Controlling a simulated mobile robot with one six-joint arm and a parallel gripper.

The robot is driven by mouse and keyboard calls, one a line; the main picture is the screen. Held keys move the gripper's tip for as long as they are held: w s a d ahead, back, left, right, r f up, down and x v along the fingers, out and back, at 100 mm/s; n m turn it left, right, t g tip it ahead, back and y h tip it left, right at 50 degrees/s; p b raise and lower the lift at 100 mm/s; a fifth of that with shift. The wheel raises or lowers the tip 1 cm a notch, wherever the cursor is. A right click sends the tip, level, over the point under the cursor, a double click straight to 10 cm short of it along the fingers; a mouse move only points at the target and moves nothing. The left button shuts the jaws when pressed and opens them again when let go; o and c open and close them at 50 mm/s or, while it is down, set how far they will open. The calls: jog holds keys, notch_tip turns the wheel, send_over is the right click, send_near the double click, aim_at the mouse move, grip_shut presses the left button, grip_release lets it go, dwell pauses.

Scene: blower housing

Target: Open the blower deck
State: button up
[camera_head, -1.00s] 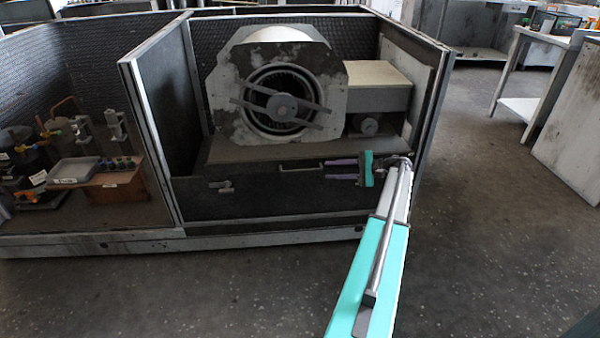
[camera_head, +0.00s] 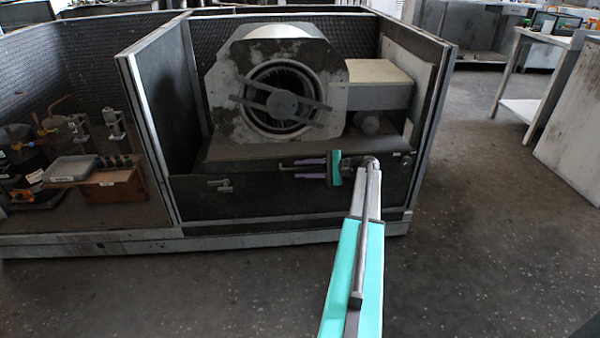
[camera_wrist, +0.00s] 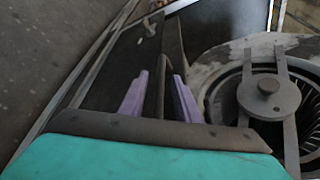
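The blower deck (camera_head: 232,158) is a dark flat platform carrying the round blower (camera_head: 285,95), above a dark front panel (camera_head: 270,202). It looks level. A dark bar handle (camera_head: 283,163) is at the deck's front edge, partly hidden by my gripper. My gripper (camera_head: 300,169) points left along the front edge, its purple fingers apart. In the wrist view my gripper (camera_wrist: 160,80) has a dark bar (camera_wrist: 160,100), apparently the handle, between its fingers. A gap shows beside the bar, so the fingers do not look closed on it. Exact contact cannot be told.
A small latch (camera_head: 220,184) sits on the front panel to the left. A grey partition (camera_head: 160,110) separates a left bay with a wooden box (camera_head: 112,184) and tools. A box-shaped motor cover (camera_head: 378,88) is right of the blower.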

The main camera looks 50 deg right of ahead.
jog(key=shift+w+a+f, duration=0.15)
jog(key=shift+w+a, duration=0.15)
jog(key=shift+w, duration=0.2)
jog(key=shift+c, duration=0.2)
grip_shut()
jog(key=shift+a, duration=0.2)
